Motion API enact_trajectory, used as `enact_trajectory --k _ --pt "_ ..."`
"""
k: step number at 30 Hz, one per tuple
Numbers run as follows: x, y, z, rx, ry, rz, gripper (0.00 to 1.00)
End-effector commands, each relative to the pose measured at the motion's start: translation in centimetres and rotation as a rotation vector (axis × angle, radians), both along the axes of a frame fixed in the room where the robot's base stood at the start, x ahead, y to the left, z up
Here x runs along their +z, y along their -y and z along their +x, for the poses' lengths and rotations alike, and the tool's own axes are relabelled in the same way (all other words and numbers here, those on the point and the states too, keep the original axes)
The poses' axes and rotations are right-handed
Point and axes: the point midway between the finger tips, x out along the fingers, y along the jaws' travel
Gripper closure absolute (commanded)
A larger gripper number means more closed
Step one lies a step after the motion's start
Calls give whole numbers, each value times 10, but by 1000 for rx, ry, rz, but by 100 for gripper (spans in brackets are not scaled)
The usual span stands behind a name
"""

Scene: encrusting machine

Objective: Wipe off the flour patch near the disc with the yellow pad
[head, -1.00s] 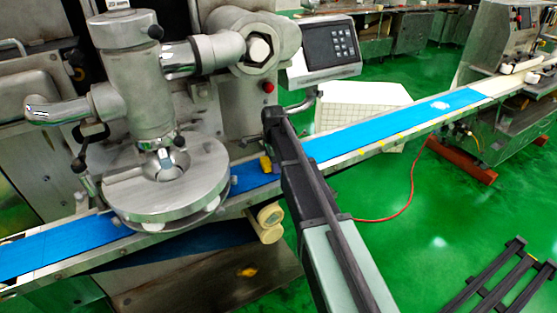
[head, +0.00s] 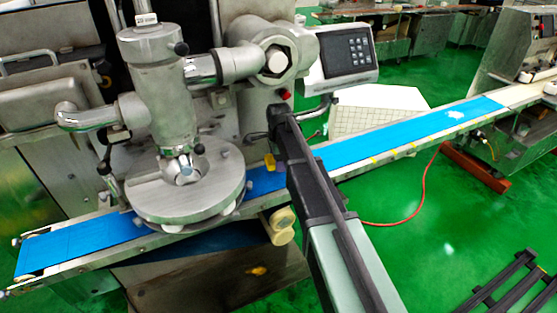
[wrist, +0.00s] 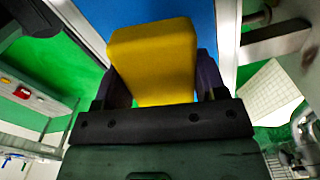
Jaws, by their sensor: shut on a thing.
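The yellow pad (head: 269,162) is held in my gripper (head: 277,150), just right of the round metal disc (head: 187,192). In the wrist view the pad (wrist: 155,60) sits between both fingers of my gripper (wrist: 160,85), with blue belt behind it. In the head view it overlaps the far edge of the blue belt (head: 385,138); I cannot tell whether it touches the belt. I see no flour beside the disc; my arm hides part of the belt there.
The encrusting machine's column (head: 160,95) rises over the disc. A control panel (head: 347,55) stands behind my arm. Metal rails edge the belt. A second machine (head: 535,110) stands at the far right end.

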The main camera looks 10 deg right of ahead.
Motion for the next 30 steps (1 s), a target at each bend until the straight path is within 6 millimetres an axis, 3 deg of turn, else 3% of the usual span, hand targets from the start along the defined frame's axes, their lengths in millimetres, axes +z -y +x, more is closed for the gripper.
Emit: enact_trajectory --k 1,3,13,21,30 --pt "13 0 0 0 0 0 54" --pt "17 0 0 0 0 0 54" --pt "17 0 0 0 0 0 54" --pt "47 0 0 0 0 -1 54" --pt "44 0 0 0 0 -1 54"
